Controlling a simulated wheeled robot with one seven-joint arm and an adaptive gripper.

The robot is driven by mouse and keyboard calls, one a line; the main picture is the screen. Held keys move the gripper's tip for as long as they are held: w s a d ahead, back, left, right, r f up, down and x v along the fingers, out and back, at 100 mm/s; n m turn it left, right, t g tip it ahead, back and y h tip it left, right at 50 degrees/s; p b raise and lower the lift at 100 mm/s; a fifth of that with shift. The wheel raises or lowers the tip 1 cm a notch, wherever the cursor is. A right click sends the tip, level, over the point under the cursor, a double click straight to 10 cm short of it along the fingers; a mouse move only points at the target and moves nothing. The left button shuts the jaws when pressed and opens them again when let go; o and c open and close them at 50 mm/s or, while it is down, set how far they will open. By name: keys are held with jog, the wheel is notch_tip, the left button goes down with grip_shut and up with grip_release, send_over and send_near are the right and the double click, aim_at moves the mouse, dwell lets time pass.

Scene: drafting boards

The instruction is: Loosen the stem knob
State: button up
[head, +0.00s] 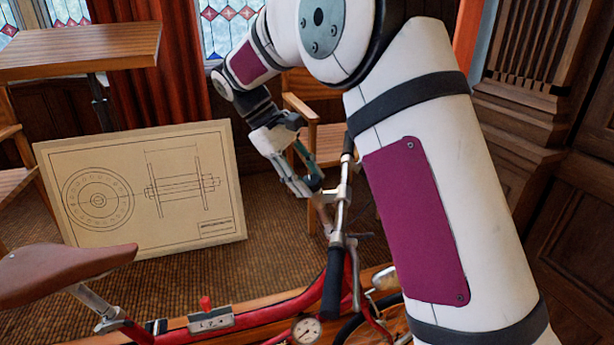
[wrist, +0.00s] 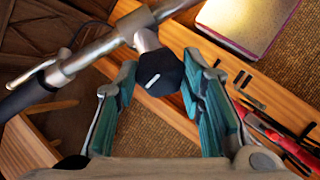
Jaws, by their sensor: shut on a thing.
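The stem knob (wrist: 160,74) is a dark, faceted knob with a white mark, set below the metal stem and handlebar of a red bicycle. My gripper (wrist: 158,84) has its teal-padded fingers on either side of the knob and is shut on it. In the head view my gripper (head: 314,188) is at the bicycle's handlebar (head: 341,205).
The red bicycle frame (head: 270,309) runs along the bottom, with a brown saddle (head: 65,262) and a round gauge (head: 306,330). A drawing board (head: 225,222) leans behind at left. A wooden chair (head: 328,140) stands behind my gripper. Red-handled tools (wrist: 262,128) lie right in the wrist view.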

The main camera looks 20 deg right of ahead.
jog(key=shift+n, duration=0.6)
jog(key=o, duration=1.1)
jog(key=shift+o, duration=0.2)
jog(key=v, duration=1.2)
jog(key=shift+a, duration=0.3)
jog(key=shift+s, duration=0.15)
